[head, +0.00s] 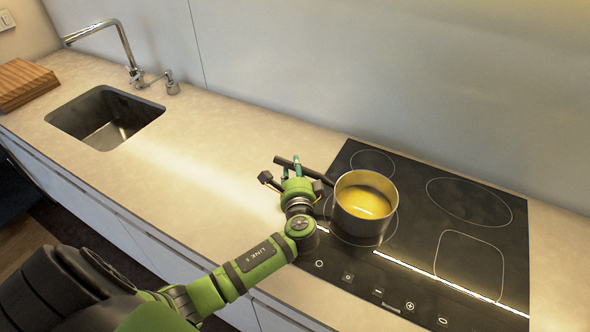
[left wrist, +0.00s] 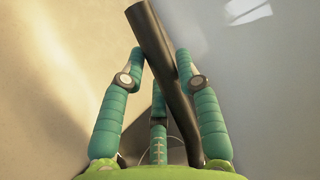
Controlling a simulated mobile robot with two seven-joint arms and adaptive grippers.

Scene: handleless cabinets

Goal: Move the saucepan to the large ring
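The saucepan (head: 366,205) is a metal pan holding yellow liquid. It stands upright over the front-left ring of the black cooktop. Its dark handle (head: 315,174) points to the back left, and the handle also shows in the left wrist view (left wrist: 165,65). The large ring (head: 470,201) is the bare oval outline at the cooktop's back right. My left gripper (head: 291,166) is at the handle, left of the pan. In the left wrist view its teal fingers (left wrist: 160,66) lie along both sides of the handle. Whether they grip it is unclear. My right gripper is not in view.
A small ring (head: 372,163) lies behind the pan, and a rounded-square zone (head: 469,264) lies at the front right; both are bare. The wall (head: 400,90) rises behind the cooktop. A sink (head: 105,117) with a tap and a wooden board (head: 24,83) are at the left.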

